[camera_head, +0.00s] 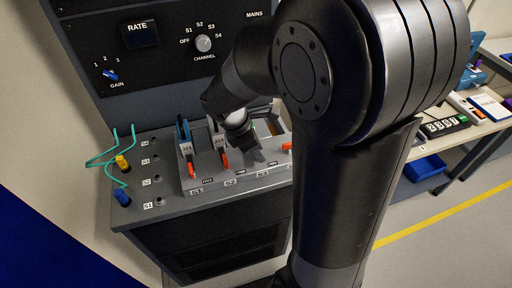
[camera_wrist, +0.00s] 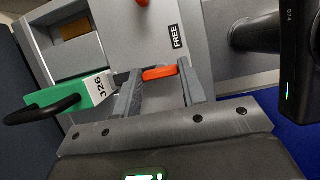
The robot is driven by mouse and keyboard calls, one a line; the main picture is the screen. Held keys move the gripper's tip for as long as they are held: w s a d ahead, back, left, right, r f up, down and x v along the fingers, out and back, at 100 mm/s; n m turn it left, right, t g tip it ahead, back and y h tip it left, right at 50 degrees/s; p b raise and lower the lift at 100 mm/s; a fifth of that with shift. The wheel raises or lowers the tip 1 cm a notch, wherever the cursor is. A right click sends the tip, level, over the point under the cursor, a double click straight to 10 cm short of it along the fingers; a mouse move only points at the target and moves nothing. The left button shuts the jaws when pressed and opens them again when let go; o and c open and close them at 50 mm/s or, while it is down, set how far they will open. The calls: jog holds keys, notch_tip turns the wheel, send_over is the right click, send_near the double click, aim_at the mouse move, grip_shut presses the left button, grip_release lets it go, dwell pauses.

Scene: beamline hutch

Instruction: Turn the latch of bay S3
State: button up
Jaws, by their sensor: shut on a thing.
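The bay S3 label (camera_head: 262,174) is on the front of the grey sloped rack. In the wrist view an orange latch (camera_wrist: 159,73) lies between the two fingers of my gripper (camera_wrist: 160,81), which is shut on it. The latch runs in line with a green module (camera_wrist: 62,95) labelled 326, with a black loop handle. Beside the latch is a FREE label (camera_wrist: 177,37). In the head view my gripper (camera_head: 256,156) is above the S3 label, and my arm and gripper hide the latch it holds.
Bays S1 and S2 have orange latches, the S1 latch (camera_head: 190,170) and the S2 latch (camera_head: 224,158). Another orange latch (camera_head: 287,147) shows right of my gripper. An empty slot (camera_wrist: 75,28) neighbours the green module.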

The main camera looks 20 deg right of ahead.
jog(key=shift+m, duration=0.3)
jog(key=m+g, duration=0.1)
jog(key=m, duration=0.2)
jog(key=shift+w+m+g, duration=0.15)
jog(key=shift+m+g, duration=0.25)
jog(key=m+g+y, duration=0.1)
jog(key=m, duration=0.3)
jog(key=shift+w+d+m, duration=0.1)
jog(key=shift+m, duration=0.2)
jog(key=m, duration=0.2)
jog(key=m+g+y, duration=0.1)
jog(key=m, duration=0.1)
jog(key=shift+d+y, duration=0.1)
jog(key=shift+y, duration=0.2)
jog(key=shift+w+d+m+g+y, duration=0.15)
jog(key=shift+m+y, duration=0.25)
jog(key=shift+m, duration=0.65)
jog(key=shift+s+a+m+g+y, duration=0.15)
jog(key=shift+m+y, duration=0.25)
jog(key=shift+m, duration=0.65)
jog(key=shift+w+d, duration=0.1)
jog(key=o, duration=1)
